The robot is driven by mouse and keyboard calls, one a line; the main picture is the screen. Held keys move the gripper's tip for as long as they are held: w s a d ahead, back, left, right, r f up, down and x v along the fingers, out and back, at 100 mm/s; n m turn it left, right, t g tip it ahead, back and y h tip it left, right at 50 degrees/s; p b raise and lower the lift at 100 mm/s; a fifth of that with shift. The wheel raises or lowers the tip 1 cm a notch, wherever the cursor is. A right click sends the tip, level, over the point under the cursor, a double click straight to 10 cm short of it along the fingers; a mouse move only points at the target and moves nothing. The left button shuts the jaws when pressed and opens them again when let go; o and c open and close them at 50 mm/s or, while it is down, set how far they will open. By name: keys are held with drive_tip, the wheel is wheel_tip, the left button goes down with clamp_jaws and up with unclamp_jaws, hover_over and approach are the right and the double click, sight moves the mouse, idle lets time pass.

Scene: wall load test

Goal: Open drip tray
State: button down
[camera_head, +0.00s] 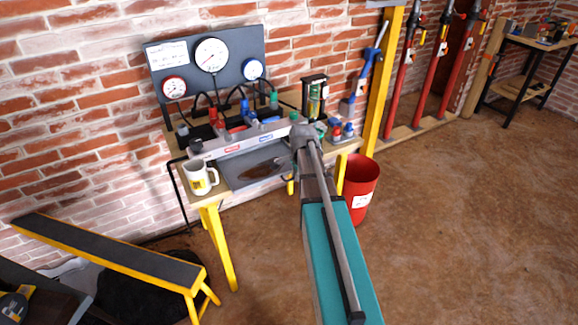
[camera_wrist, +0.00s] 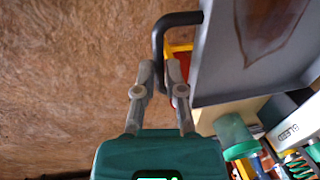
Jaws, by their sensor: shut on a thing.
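The grey drip tray (camera_head: 233,172) shows below the bench top in the head view, with its inside and a dark stain in view, so it stands at least partly out. In the wrist view the tray (camera_wrist: 225,75) fills the upper right, with a brown stain on its floor. Its dark bent handle (camera_wrist: 158,42) reaches out to the left from the tray's side. My gripper (camera_wrist: 159,92) is shut on the handle, whose end runs down between the fingers. In the head view my arm hides most of the gripper and the handle.
The bench (camera_head: 209,200) has yellow legs and carries a gauge panel (camera_head: 190,62), a white mug (camera_head: 200,178) and several bottles. A red bucket (camera_head: 362,180) stands right of my arm. A yellow-edged step bench (camera_head: 120,250) is at lower left. The brown floor at right is clear.

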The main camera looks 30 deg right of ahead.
drive_tip(key=shift+s, duration=0.5)
drive_tip(key=c, duration=0.7)
unclamp_jaws()
drive_tip(key=shift+w, duration=0.2)
